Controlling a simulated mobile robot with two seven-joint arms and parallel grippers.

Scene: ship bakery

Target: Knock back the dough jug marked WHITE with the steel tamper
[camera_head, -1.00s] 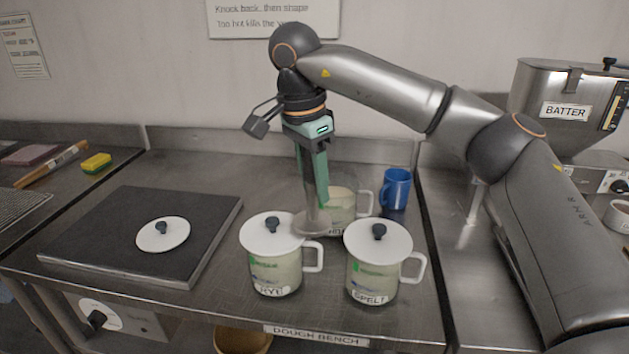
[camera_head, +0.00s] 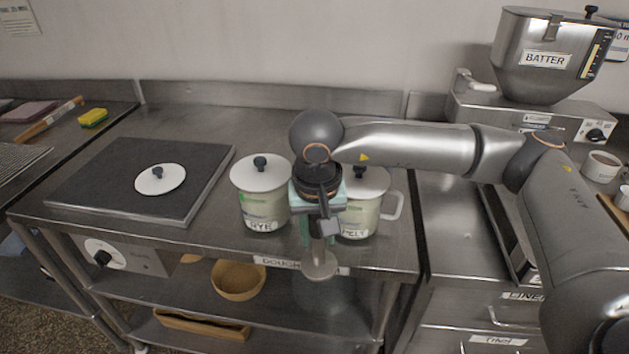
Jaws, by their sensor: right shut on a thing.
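My right gripper (camera_head: 318,226) is shut on the steel tamper (camera_head: 320,266). The tamper hangs upright with its round foot down, in front of the bench's front edge as seen from the head. The jug marked WHITE is not visible; my right arm covers the area behind the front jugs. The lidded RYE jug (camera_head: 262,208) stands left of the gripper. The lidded SPELT jug (camera_head: 361,217) stands to its right, partly covered by my gripper and arm. A loose white lid (camera_head: 155,185) with a dark knob lies on the dark slab. My left gripper is not in view.
The dark slab (camera_head: 100,190) fills the bench's left side. The steel bench (camera_head: 215,118) is clear at its back left. A yellow sponge (camera_head: 93,117) lies at far left. The batter hopper (camera_head: 548,85) stands at back right. A wooden bowl (camera_head: 239,281) sits on the shelf below.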

